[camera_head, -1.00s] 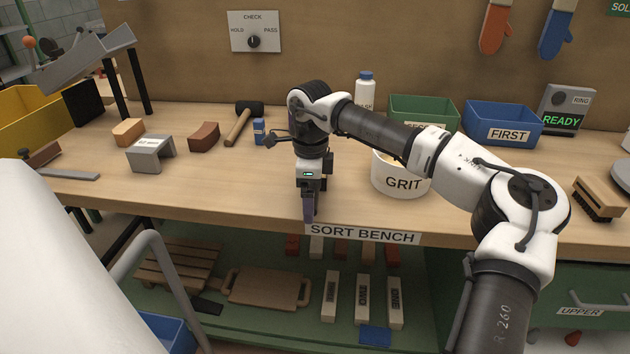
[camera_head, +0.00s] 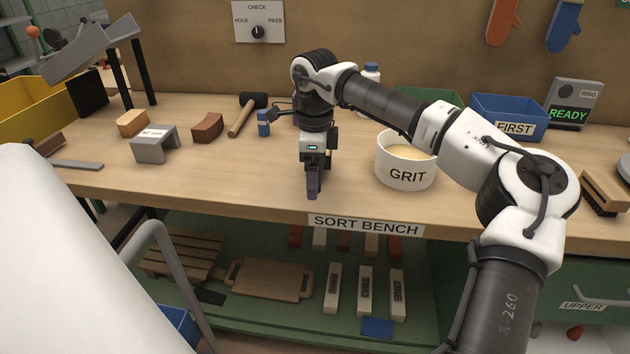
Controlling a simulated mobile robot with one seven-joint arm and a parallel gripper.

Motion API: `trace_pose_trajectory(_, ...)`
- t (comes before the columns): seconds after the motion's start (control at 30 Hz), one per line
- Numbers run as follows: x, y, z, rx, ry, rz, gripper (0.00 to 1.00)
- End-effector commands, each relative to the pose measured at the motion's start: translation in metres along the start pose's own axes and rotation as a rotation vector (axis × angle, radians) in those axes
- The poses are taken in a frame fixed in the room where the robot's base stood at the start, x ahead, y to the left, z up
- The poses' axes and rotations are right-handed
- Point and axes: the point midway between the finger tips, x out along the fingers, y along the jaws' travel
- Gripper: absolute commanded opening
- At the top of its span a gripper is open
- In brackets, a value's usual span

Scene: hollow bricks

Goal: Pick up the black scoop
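No black scoop can be made out with certainty. A small flat dark piece (camera_head: 209,297) lies on the green lower shelf, left of a wooden board, too small to identify. My gripper (camera_head: 313,193) points down in front of the bench top, near its front edge and left of the GRIT tub (camera_head: 406,176). Its fingers are seen narrow and side-on, so their gap does not show. No object is visible at the fingertips. The tub is white, with pale yellow grit inside.
The sort bench (camera_head: 240,185) holds a grey bridge-shaped block (camera_head: 155,147), brown bricks (camera_head: 207,127), a mallet (camera_head: 243,115), a blue FIRST bin (camera_head: 508,116) and a brush (camera_head: 604,192). The wooden board (camera_head: 268,281) and several bricks lie below. Bench front left of my gripper is clear.

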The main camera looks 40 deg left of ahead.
Motion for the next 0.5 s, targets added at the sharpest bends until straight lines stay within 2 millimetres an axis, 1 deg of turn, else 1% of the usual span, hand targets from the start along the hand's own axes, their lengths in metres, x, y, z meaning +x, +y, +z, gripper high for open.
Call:
trace_pose_trajectory(0.03,-0.014,-0.001,0.000,0.001,-0.001,-0.005,0.61)
trace_pose_trajectory(0.3,-0.094,-0.001,0.001,0.003,-0.001,-0.005,0.61)
trace_pose_trajectory(0.4,-0.119,-0.001,0.001,0.002,-0.002,-0.005,0.61)
trace_pose_trajectory(0.5,-0.139,0.000,0.001,0.002,-0.002,-0.002,0.61)
